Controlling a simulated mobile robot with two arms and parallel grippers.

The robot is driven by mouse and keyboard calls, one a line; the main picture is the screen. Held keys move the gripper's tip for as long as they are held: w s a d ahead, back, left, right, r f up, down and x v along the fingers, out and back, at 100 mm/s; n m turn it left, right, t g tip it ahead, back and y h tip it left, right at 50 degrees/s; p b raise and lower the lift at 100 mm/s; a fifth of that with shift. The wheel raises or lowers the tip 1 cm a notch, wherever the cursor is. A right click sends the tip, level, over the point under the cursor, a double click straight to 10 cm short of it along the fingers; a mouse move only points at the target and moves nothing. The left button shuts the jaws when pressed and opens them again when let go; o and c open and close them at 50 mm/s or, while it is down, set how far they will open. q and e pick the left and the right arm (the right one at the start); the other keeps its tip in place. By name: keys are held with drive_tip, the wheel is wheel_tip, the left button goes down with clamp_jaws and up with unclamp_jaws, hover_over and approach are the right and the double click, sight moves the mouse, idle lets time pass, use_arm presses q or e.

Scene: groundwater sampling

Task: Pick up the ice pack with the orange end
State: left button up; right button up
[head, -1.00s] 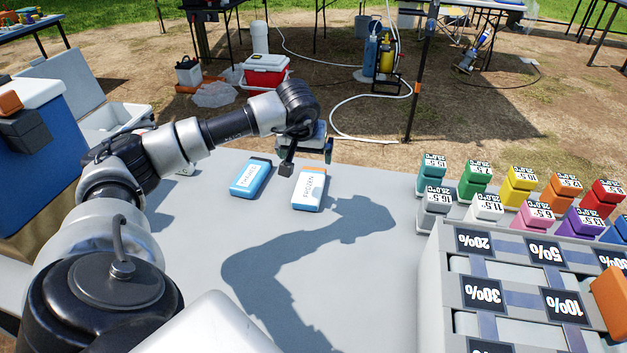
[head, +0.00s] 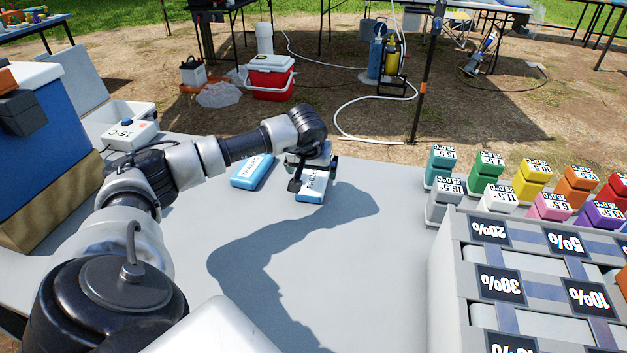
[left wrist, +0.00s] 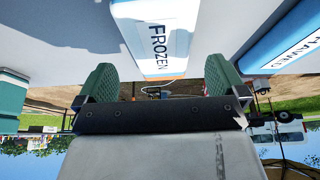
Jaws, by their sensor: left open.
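The ice pack with the orange end (head: 311,190) lies flat on the grey table and is labelled FROZEN. My left gripper (head: 314,174) is over its far end and hides that end in the head view. In the left wrist view, the FROZEN pack (left wrist: 157,40) shows its orange edge between the two open green-padded fingers (left wrist: 162,76), with a gap on either side. The gripper is empty. A blue ice pack (head: 252,171) lies just left of it; its label partly shows in the left wrist view (left wrist: 285,40). My right gripper is not in view.
A grey rack with percent labels (head: 447,270) stands at the right, with several coloured blocks (head: 530,185) behind it. A white box marked 15°C (head: 130,134) stands at the back left by a blue cooler (head: 55,130). The table's middle is clear.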

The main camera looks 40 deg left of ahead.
sight(313, 175)
use_arm(q)
drive_tip(key=x, duration=0.4)
drive_tip(key=shift+w+a+f, duration=0.1)
drive_tip(key=shift+a+f, duration=0.05)
drive_tip(key=shift+c, duration=0.5)
drive_tip(key=c, duration=1)
